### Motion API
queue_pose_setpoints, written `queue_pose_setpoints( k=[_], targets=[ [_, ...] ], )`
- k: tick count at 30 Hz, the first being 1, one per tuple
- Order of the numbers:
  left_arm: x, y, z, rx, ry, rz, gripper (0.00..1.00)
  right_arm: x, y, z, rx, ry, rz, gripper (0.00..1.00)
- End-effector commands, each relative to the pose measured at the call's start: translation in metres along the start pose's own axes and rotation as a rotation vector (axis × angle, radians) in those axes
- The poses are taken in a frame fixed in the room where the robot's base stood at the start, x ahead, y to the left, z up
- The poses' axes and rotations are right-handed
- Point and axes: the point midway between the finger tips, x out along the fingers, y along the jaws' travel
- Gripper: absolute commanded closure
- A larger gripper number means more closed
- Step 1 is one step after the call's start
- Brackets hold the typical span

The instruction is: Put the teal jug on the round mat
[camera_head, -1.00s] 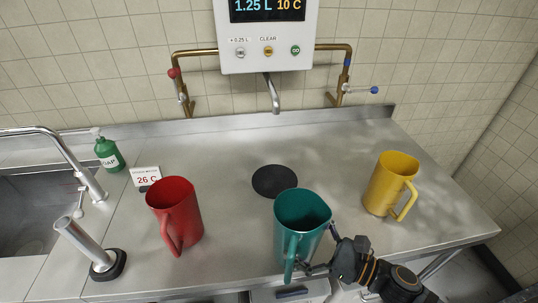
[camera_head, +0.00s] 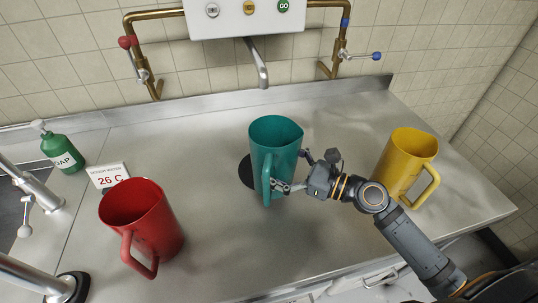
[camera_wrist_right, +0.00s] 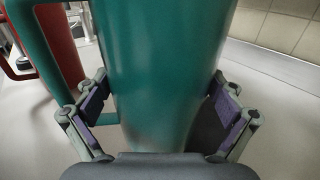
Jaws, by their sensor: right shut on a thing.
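The teal jug (camera_head: 276,140) is upright in the middle of the counter in the head view. My right gripper (camera_head: 290,171) is shut around its body from the right and front; the wrist view shows the jug (camera_wrist_right: 158,60) between both finger pads. The round mat (camera_head: 246,172) is black and flat. The jug hides most of it, and only its left part shows. A dark patch, likely the mat (camera_wrist_right: 207,130), shows right of the jug in the wrist view. I cannot tell whether the jug's base touches anything. My left gripper is out of view.
A red jug (camera_head: 140,225) stands at the left front and a yellow jug (camera_head: 403,160) at the right, near my right arm. A tap spout (camera_head: 259,65) hangs behind the teal jug. A soap bottle (camera_head: 63,152) and temperature sign (camera_head: 108,176) are at the left.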

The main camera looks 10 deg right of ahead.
Motion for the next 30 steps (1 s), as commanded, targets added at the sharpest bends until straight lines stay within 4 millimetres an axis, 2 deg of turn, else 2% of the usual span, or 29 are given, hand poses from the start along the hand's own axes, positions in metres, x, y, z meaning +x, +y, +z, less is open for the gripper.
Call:
queue_pose_setpoints(
  k=[2, 6, 10, 17, 19, 22, 30],
  targets=[
    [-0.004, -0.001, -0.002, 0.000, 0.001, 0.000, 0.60, 0.016, -0.018, 0.006, 0.006, -0.012, -0.006, 0.42],
    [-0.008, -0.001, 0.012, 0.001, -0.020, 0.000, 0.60, 0.040, -0.045, 0.004, 0.007, -0.006, -0.002, 0.42],
    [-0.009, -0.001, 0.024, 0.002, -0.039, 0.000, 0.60, 0.051, -0.059, 0.002, 0.006, -0.001, -0.001, 0.42],
    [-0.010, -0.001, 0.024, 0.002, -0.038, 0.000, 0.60, 0.060, -0.068, 0.002, 0.006, -0.001, 0.001, 0.42],
    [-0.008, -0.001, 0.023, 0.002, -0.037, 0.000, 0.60, 0.059, -0.067, -0.015, 0.011, 0.003, 0.001, 0.42],
    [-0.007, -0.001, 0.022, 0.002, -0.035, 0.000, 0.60, 0.059, -0.067, -0.030, 0.009, 0.002, 0.001, 0.42],
    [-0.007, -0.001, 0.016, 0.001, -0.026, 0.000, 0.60, 0.058, -0.067, -0.035, 0.004, 0.001, 0.001, 0.42]
  ],
)
